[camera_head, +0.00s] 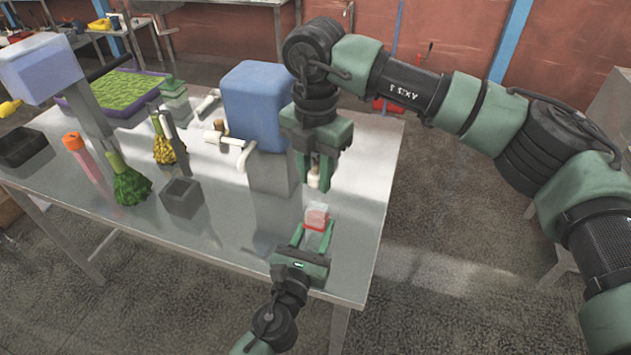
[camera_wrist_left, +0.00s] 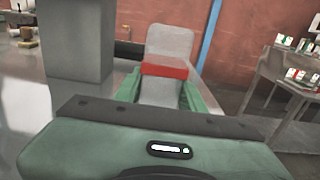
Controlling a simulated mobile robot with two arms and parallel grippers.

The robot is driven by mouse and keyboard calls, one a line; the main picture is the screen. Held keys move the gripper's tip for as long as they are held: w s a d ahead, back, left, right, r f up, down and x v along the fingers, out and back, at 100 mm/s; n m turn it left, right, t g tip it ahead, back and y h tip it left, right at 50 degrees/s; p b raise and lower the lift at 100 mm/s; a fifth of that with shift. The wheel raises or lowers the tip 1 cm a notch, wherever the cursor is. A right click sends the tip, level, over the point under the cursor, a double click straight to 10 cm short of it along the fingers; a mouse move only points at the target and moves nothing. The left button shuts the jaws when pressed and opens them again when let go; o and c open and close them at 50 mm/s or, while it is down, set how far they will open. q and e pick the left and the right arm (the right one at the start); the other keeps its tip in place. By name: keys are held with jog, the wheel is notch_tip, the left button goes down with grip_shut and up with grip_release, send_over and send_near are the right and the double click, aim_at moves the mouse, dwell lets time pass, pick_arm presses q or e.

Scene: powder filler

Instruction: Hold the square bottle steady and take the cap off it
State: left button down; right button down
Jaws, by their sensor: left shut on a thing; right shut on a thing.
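The square bottle (camera_head: 316,212) is a small clear block with a red band, above the table near its right edge. My left gripper (camera_head: 313,233) is shut on it from the near side. In the left wrist view the bottle (camera_wrist_left: 170,42) stands between the green fingers, grey and see-through above the red band (camera_wrist_left: 165,68), and no cap shows on its top. My right gripper (camera_head: 319,182) points down above the bottle, apart from it. It is shut on a small pale piece (camera_head: 314,178), which looks like the cap, partly hidden by the fingers.
A blue machine (camera_head: 258,105) on a grey base stands left of my right gripper. The table around the bottle is clear.

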pick_arm(q)
jog(key=c, duration=0.8)
grip_release()
jog(key=shift+o, duration=0.2)
jog(key=shift+s, duration=0.1)
